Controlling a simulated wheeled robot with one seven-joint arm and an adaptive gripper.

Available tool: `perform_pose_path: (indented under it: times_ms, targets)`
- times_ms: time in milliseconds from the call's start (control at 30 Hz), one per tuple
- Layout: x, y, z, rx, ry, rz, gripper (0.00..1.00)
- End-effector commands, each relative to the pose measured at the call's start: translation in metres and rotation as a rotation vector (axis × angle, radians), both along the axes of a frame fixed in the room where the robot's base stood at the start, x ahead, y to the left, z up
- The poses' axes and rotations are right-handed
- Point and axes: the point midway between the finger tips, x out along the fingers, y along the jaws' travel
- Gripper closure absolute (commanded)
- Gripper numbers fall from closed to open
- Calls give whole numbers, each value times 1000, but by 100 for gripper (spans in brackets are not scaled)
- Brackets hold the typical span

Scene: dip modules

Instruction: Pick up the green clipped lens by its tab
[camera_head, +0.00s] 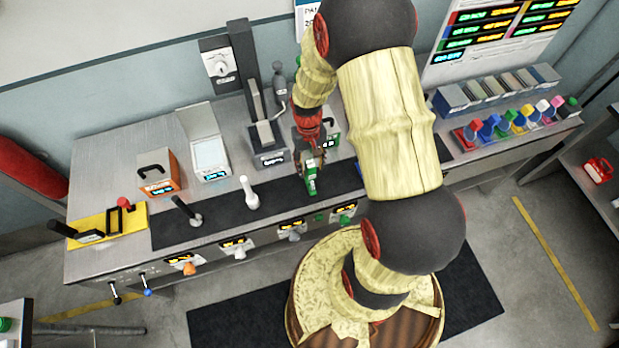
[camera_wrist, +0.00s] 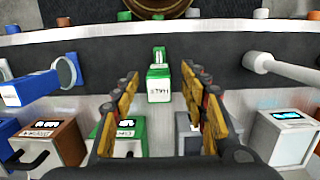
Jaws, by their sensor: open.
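The green clipped lens (camera_head: 311,183) appears as a small green block on the dark strip of the bench, below my gripper (camera_head: 309,160). In the wrist view its green body (camera_wrist: 158,86) carries a white label, and a narrower upright part (camera_wrist: 159,56) shows at its far end. My gripper (camera_wrist: 161,76) is open, with one finger on each side of the green block and a visible gap on both sides. I cannot tell how far above or level with it the fingertips are. In the head view my arm hides part of the bench to the right.
A white-handled tool (camera_head: 249,193) lies to the left on the dark strip. A blue round-framed lens (camera_wrist: 60,76) is left in the wrist view. Behind stand a green box (camera_wrist: 128,136), a brown box (camera_wrist: 52,140) and a white display box (camera_wrist: 287,138). Knobs line the front edge.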

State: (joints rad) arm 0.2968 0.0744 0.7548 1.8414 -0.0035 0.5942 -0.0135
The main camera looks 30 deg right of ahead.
Motion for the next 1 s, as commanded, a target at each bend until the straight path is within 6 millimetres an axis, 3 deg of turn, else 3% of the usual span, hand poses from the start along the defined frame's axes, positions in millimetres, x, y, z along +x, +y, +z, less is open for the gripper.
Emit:
perform_pose_path:
  times_ms: [400, 667, 1000]
  targets:
    - [0, -2, -49, -2, -2, 0, 56]
    - [0, -2, -50, -3, -2, 0, 56]
    - [0, -2, -50, -3, -2, 0, 75]
